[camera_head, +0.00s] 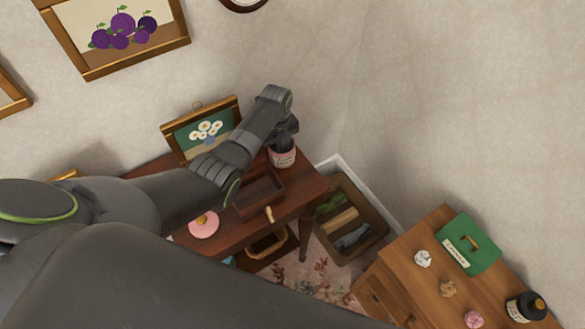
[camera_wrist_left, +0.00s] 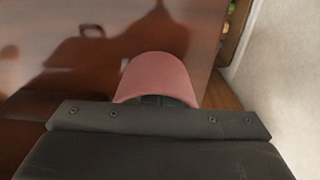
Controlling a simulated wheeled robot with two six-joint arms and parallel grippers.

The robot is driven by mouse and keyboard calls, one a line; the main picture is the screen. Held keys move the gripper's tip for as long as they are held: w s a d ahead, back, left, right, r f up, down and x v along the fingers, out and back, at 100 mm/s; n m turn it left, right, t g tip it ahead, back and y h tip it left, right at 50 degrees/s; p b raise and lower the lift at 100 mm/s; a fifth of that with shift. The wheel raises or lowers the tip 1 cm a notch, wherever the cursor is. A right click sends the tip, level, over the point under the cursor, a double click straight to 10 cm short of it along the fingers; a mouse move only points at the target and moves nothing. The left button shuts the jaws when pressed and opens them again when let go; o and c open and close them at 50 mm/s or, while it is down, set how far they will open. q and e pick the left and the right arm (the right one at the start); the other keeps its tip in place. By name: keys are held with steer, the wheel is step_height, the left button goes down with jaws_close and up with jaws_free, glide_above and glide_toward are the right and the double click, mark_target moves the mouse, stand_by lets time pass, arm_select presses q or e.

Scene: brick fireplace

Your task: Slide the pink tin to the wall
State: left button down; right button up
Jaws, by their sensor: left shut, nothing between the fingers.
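The pink tin (camera_head: 283,158), with a pale label, stands near the back right end of the dark red-brown table (camera_head: 312,187). My left gripper (camera_head: 285,141) is shut and empty, right at the tin's far, wall-facing side in the head view, and hides its top. In the left wrist view the tin (camera_wrist_left: 158,77) shows as a pink curved shape just beyond the gripper's dark edge. I cannot tell whether they touch. The pale wall (camera_head: 330,90) rises behind the table. My right gripper is not in view.
A framed daisy picture (camera_head: 203,130) stands at the table's back, left of my gripper. A dark open tray (camera_head: 259,193) and a round pink item (camera_head: 204,225) are on the table. A wooden crate (camera_head: 346,218) is below its right end. A wooden cabinet (camera_head: 430,260) stands right.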

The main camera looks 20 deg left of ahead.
arm_select(q)
steer(key=w+a+b, duration=0.3)
steer(key=a+b, duration=0.1)
steer(key=w+a+b, duration=0.2)
steer(key=b, duration=0.1)
steer(key=shift+w+a+f, duration=0.25)
steer(key=shift+w+a, duration=0.05)
steer(key=shift+a, duration=0.1)
steer(key=shift+w+a+r+b, duration=0.2)
steer(key=shift+w+a+b, duration=0.15)
steer(key=shift+a+b, duration=0.1)
steer(key=shift+r, duration=0.1)
steer(key=shift+r, duration=0.15)
